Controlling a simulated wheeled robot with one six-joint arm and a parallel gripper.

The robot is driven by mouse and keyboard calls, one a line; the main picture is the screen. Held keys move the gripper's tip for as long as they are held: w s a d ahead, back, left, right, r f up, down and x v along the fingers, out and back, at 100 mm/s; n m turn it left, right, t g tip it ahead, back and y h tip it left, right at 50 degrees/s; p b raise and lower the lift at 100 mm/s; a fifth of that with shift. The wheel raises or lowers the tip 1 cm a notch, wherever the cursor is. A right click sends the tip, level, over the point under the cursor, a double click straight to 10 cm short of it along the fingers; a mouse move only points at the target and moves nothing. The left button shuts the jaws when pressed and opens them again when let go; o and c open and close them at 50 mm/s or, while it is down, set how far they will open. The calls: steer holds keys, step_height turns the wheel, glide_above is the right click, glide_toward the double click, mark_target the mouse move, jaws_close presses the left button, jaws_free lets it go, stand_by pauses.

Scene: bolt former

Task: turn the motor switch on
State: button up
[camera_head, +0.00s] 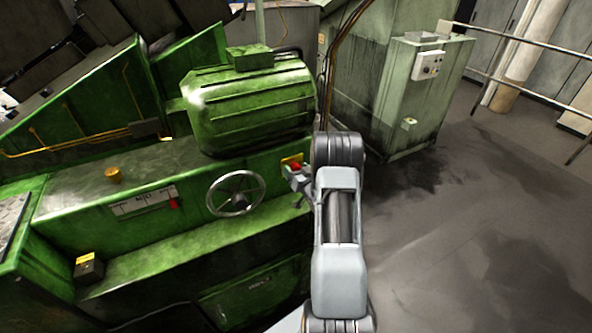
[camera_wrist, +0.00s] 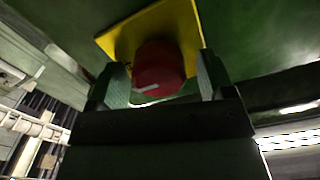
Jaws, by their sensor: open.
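The motor switch is a round red knob (camera_wrist: 160,68) on a yellow plate (camera_wrist: 120,42), fixed to a green machine face. A short pale mark shows on the knob, lying nearly sideways toward its left edge. In the head view the yellow plate (camera_head: 291,160) and the red knob (camera_head: 295,167) show just left of my arm, partly hidden. My gripper (camera_wrist: 163,82) is open, with one finger on each side of the knob and a narrow gap beside each. Whether the knob reaches deep between the fingers is hard to tell. My gripper also shows in the head view (camera_head: 299,184).
A handwheel (camera_head: 236,193) stands left of the switch, under a big green motor (camera_head: 250,105). A green cabinet (camera_head: 400,95) with a small control panel (camera_head: 428,65) stands behind right. A railing (camera_head: 530,88) runs at the far right. The floor at right is clear.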

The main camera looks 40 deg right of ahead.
steer(key=shift+c, duration=0.3)
steer(key=c, duration=0.9)
steer(key=shift+o, duration=0.2)
steer(key=shift+f+b, duration=0.1)
steer(key=shift+b, duration=0.2)
